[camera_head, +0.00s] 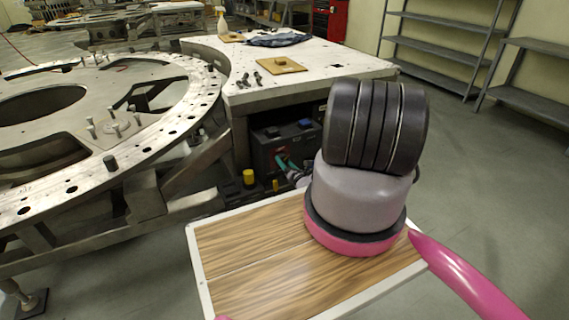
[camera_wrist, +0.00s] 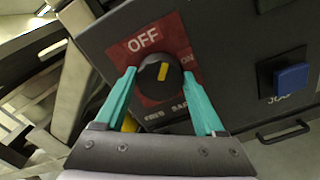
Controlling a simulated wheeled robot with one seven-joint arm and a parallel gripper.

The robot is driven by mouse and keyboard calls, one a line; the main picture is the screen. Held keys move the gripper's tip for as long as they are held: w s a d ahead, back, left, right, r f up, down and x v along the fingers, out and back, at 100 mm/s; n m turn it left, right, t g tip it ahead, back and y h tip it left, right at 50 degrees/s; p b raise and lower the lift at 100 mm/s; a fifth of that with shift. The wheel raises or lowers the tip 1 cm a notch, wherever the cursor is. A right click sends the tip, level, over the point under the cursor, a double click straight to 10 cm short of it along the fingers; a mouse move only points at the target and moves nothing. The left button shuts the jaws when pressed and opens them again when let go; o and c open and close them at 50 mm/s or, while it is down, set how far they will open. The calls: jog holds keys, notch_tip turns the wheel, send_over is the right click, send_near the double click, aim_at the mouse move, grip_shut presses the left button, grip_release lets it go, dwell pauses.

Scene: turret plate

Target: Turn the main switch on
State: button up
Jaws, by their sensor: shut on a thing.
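The main switch (camera_wrist: 152,80) is a round black knob with a yellow mark, on a red plate (camera_wrist: 176,38) lettered OFF and ON. The mark points up and slightly right, between the OFF and ON labels. My gripper (camera_wrist: 159,75) has its teal fingers on both sides of the knob, shut on it. In the head view my gripper (camera_head: 284,162) is at the front of the dark control box (camera_head: 265,150), under the table. The switch is too small and covered to make out there.
A blue button (camera_wrist: 292,77) sits on the box to the right of the switch, with a black handle (camera_wrist: 285,132) below. The white table (camera_head: 315,62) overhangs the box. A yellow-capped post (camera_head: 249,177) stands to its left. The large turret plate (camera_head: 165,110) fills the left.

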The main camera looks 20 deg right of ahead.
jog(key=m, duration=0.4)
jog(key=shift+d+f+m, duration=0.1)
jog(key=shift+m, duration=0.3)
jog(key=shift+s+f+m, duration=0.1)
jog(key=shift+m, duration=2.5)
jog(key=o, duration=1.3)
jog(key=shift+o, duration=0.2)
jog(key=s, duration=1)
jog(key=shift+s+d, duration=0.2)
jog(key=shift+s, duration=0.2)
